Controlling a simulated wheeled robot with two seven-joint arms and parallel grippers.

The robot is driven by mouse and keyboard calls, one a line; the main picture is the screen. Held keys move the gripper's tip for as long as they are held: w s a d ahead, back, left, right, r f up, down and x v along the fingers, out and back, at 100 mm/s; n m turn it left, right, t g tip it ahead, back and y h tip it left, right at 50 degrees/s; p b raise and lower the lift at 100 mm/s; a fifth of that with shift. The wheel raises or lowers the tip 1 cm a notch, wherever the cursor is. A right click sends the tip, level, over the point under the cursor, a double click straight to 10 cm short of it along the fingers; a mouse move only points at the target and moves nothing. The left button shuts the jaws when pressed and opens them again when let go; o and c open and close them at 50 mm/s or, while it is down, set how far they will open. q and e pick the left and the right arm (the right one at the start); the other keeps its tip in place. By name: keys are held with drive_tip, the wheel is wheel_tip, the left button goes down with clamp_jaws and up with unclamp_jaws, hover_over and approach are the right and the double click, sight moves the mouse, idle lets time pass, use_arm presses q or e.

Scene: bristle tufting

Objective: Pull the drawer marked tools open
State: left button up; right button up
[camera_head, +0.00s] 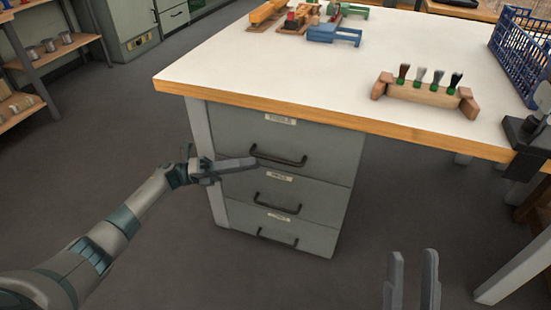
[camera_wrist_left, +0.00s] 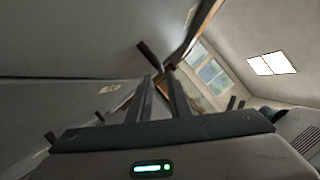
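A grey cabinet (camera_head: 235,135) under the workbench has three drawers, all closed. The top drawer (camera_head: 330,145), middle drawer (camera_head: 325,195) and bottom drawer (camera_head: 320,238) each have a dark bar handle and a small label. My left gripper (camera_head: 256,162) is beside the left end of the top handle (camera_head: 280,159). In the left wrist view its fingers (camera_wrist_left: 161,85) are parted and empty, with a dark handle (camera_wrist_left: 149,56) just beyond the tips. My right gripper (camera_head: 412,255) is open and empty, low at right.
The white workbench top (camera_head: 270,70) overhangs the drawers with a wooden edge. On it are a wooden brush holder (camera_head: 425,92), a blue crate (camera_head: 520,55) and a blue fixture (camera_head: 335,32). A shelf (camera_head: 55,55) stands far left. The floor before the drawers is clear.

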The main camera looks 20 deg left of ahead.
sight(276, 160)
use_arm(q)
drive_tip(key=x, duration=0.8)
drive_tip(key=shift+d, duration=0.15)
clamp_jaws()
